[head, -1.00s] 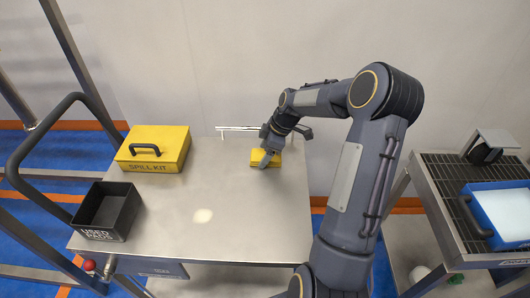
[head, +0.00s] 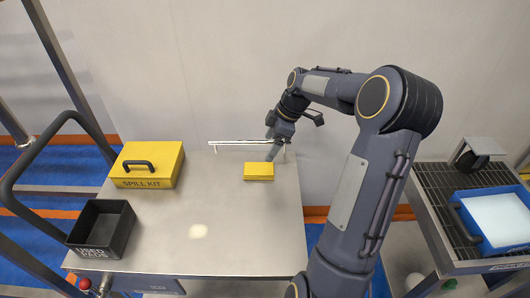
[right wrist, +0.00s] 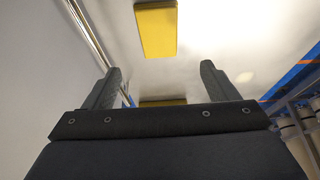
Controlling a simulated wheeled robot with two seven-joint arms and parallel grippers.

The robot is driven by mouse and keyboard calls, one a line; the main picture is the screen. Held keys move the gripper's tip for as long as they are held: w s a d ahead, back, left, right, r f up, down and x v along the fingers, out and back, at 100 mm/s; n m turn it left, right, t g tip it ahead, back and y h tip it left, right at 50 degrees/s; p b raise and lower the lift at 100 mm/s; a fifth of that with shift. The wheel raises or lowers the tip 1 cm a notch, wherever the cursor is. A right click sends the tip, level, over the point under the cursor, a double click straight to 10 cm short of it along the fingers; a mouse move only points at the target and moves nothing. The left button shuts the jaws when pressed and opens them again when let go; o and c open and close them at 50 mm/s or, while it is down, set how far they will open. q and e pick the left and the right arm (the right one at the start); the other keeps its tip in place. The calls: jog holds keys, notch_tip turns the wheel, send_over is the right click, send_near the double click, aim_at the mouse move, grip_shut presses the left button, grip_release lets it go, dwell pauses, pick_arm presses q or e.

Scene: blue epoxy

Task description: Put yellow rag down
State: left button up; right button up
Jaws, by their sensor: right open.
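The yellow rag (head: 258,171), a folded flat block, lies on the steel bench top (head: 228,210) near its back right part. My right gripper (head: 272,153) is just behind and to the right of the rag, above the bench. In the right wrist view the fingers of my right gripper (right wrist: 160,78) are spread apart with nothing between them. The yellow rag (right wrist: 156,28) shows there beyond the fingertips, clear of them. My left gripper is not in view.
A yellow spill kit case (head: 149,165) stands at the bench's back left. A black used pads bin (head: 101,235) is at the front left. A pale spot (head: 198,231) marks the bench. A white rail (head: 240,142) runs along the back. A blue tray (head: 495,218) sits on the right cart.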

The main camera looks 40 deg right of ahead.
jog(key=s+a+r+m+t, duration=0.1)
jog(key=s+a+r+m, duration=0.1)
jog(key=s+a+r, duration=0.3)
jog(key=s+a+r+m, duration=0.2)
jog(key=s+a+r, duration=0.1)
jog(key=a, duration=0.4)
jog(key=s+a+f+m+t, duration=0.1)
jog(key=s+a+f+m, duration=0.2)
jog(key=s+a+m, duration=0.4)
jog(key=s+a, duration=0.4)
jog(key=s, duration=0.3)
jog(key=shift+m+t, duration=0.4)
jog(key=shift+s, duration=0.1)
